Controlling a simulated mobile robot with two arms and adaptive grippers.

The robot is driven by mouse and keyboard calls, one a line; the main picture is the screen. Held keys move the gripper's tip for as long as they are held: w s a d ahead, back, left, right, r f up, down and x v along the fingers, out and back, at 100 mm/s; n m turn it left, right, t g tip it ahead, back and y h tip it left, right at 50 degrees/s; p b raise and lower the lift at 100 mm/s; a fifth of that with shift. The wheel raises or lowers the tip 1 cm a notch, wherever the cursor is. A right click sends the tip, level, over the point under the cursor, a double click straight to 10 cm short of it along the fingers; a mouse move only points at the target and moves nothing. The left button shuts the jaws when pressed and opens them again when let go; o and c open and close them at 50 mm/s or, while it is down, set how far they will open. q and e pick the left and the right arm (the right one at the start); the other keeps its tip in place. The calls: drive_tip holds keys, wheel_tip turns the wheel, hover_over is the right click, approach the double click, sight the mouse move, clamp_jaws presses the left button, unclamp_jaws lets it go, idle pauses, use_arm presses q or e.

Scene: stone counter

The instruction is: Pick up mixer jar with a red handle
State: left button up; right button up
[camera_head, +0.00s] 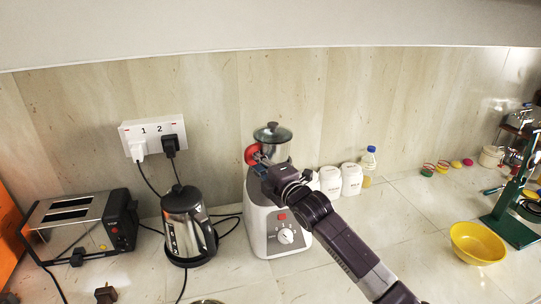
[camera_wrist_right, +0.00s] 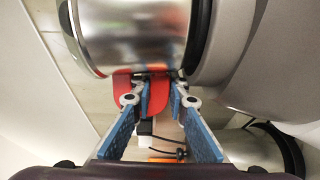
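The mixer jar (camera_head: 273,151) is a steel cup with a dark-knobbed lid and a red handle (camera_head: 251,154) on its left side. It stands upright on the white mixer base (camera_head: 262,238). My right gripper (camera_head: 259,164) comes in from the right, across the front of the jar, and is at the handle. In the right wrist view, the steel jar (camera_wrist_right: 130,35) fills the top. The blue fingers (camera_wrist_right: 160,97) are close together, with the red handle (camera_wrist_right: 158,84) between them, and look shut on it. My left gripper is not in view.
A kettle (camera_head: 188,228) and a toaster (camera_head: 82,228) stand left of the mixer, with cables between. White canisters (camera_head: 351,179) and a bottle (camera_head: 368,162) are behind right. A yellow bowl (camera_head: 478,243) is at the right. The counter between is mostly clear.

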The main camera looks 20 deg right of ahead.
clamp_jaws()
drive_tip(key=shift+r, duration=0.1)
wheel_tip(320, 180, up, 20)
drive_tip(key=b, duration=0.2)
drive_tip(key=shift+b, duration=0.3)
idle(0.4)
